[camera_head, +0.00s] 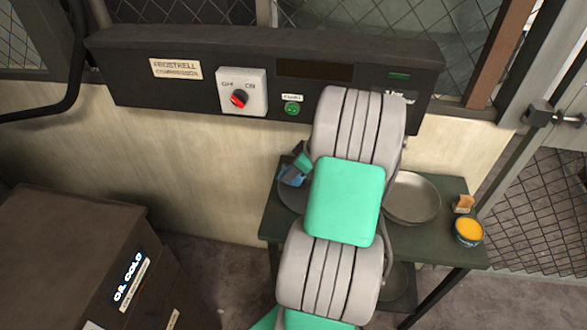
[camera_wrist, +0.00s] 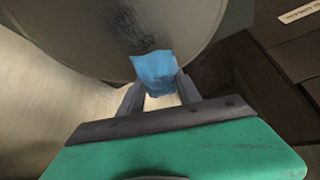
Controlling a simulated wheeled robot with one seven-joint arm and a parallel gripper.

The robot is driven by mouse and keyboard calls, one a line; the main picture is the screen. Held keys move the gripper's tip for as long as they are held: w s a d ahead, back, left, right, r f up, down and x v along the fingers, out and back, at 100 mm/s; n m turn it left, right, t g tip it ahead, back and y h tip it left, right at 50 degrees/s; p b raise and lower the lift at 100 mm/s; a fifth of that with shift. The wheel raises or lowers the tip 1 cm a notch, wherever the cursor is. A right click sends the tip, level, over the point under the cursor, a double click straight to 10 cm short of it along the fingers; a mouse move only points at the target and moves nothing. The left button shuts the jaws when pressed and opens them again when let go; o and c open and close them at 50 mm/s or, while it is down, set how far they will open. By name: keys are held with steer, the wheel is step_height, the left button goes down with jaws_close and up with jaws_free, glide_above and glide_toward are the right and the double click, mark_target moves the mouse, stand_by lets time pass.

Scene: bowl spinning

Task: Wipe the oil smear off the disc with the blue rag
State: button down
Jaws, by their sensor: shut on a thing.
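The blue rag (camera_wrist: 154,68) is pinched between the fingertips of my gripper (camera_wrist: 160,90). It overlaps the lower edge of the grey metal disc (camera_wrist: 95,45) in the wrist view; I cannot tell whether it touches the face. In the head view my gripper (camera_head: 300,167) and the rag (camera_head: 292,177) are beside my arm, over the disc (camera_head: 288,198), which is partly hidden by my arm. The disc's face has some darker mottling near the top of the wrist view. I cannot clearly tell an oil smear from it.
A dark green table (camera_head: 270,222) bears a metal dish (camera_head: 420,202), an orange block (camera_head: 463,203) and a tin (camera_head: 467,236) with yellow contents. A panel with a red knob (camera_head: 239,98) and green button (camera_head: 292,108) hangs above. A brown crate (camera_head: 70,245) stands left.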

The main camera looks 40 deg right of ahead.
steer(key=shift+f+b, duration=0.85)
steer(key=shift+f, duration=0.1)
stand_by(0.6)
